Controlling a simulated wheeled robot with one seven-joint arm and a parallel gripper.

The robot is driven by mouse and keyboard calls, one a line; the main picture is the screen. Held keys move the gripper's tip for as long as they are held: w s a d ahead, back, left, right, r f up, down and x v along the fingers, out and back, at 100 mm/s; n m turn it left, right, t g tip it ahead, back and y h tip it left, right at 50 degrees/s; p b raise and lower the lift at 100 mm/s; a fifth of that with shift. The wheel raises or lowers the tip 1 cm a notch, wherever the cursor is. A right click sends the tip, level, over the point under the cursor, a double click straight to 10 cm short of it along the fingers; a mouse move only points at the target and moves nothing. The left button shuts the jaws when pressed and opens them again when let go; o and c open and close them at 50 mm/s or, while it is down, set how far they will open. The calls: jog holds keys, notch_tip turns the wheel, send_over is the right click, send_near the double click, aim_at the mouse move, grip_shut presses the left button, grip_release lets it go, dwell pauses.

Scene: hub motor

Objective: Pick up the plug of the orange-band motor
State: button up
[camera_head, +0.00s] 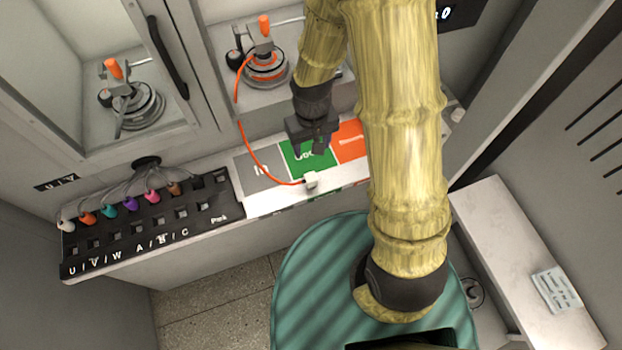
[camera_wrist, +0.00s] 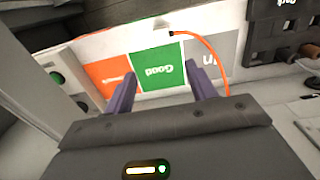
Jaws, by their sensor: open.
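The orange-band motor (camera_head: 265,70) stands in the right-hand bay, with an orange band around its base and an orange-topped handle. Its orange cable (camera_head: 243,130) runs down to a white plug (camera_head: 311,180) at the front edge of the white shelf, below the green "Good" patch. In the wrist view the plug (camera_wrist: 161,23) is at the top, beyond the green patch, on the cable's end. My gripper (camera_head: 318,150) is over the green patch, behind the plug and apart from it. In the wrist view its two fingers (camera_wrist: 162,85) are spread and empty.
A black socket board (camera_head: 150,225) with several coloured plugs is at the left. Another motor (camera_head: 135,105) sits in the left bay, behind a framed door with a black handle (camera_head: 167,57). The grey (camera_head: 258,172) and orange (camera_head: 349,141) patches flank the green one (camera_head: 298,158).

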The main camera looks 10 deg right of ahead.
aim_at(311, 177)
notch_tip(311, 177, down, 12)
jog(key=shift+f+p, duration=0.1)
jog(key=shift+p, duration=0.3)
dwell(0.5)
jog(key=shift+s+f, duration=0.2)
jog(key=shift+f, duration=0.4)
jog(key=shift+s+a+f+p, duration=0.15)
jog(key=shift+f+p, duration=0.5)
jog(key=shift+f, duration=1.35)
grip_shut()
